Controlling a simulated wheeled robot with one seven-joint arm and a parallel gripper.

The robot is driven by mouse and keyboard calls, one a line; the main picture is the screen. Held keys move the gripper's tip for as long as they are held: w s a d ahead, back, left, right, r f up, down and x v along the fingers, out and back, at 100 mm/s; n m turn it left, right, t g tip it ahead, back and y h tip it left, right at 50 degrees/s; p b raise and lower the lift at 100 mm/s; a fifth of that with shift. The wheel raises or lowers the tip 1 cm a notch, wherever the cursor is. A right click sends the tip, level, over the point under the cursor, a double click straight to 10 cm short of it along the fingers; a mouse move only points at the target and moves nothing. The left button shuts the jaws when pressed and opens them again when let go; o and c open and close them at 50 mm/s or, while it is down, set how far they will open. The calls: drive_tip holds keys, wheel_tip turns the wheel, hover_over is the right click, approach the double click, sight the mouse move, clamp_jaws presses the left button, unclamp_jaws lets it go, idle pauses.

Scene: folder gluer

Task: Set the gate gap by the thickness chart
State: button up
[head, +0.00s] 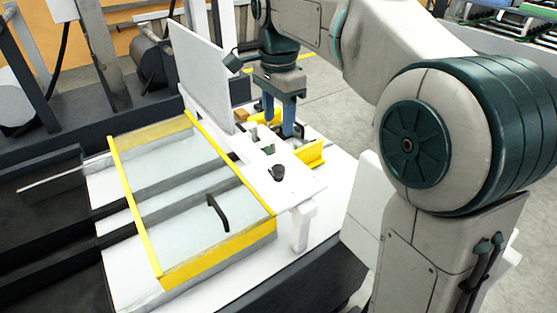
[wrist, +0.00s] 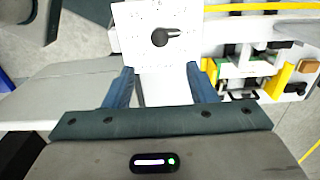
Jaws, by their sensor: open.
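My gripper (head: 280,124) points down with its blue fingers apart, over the far end of a white control panel. In the wrist view the open fingers (wrist: 160,72) have nothing between them but white surface. Ahead of them is a black pointer knob (wrist: 163,38) on a white dial plate (wrist: 130,22) with small marks too fine to read. A gate-like assembly with green and dark parts (wrist: 240,68) sits to the right in the wrist view. A white upright board (head: 200,70) stands behind the panel; I see no readable chart on it.
A clear cover with a yellow frame (head: 152,262) and black handle (head: 217,212) lies left of the panel. A black knob (head: 278,173) stands at the panel's near end. A yellow rail (head: 311,156) lies close beside my gripper. Open floor (head: 325,100) shows beyond.

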sight(279, 167)
wheel_tip(279, 167, down, 13)
drive_tip(key=shift+r, duration=0.1)
drive_tip(key=shift+c, duration=0.2)
drive_tip(key=c, duration=0.9)
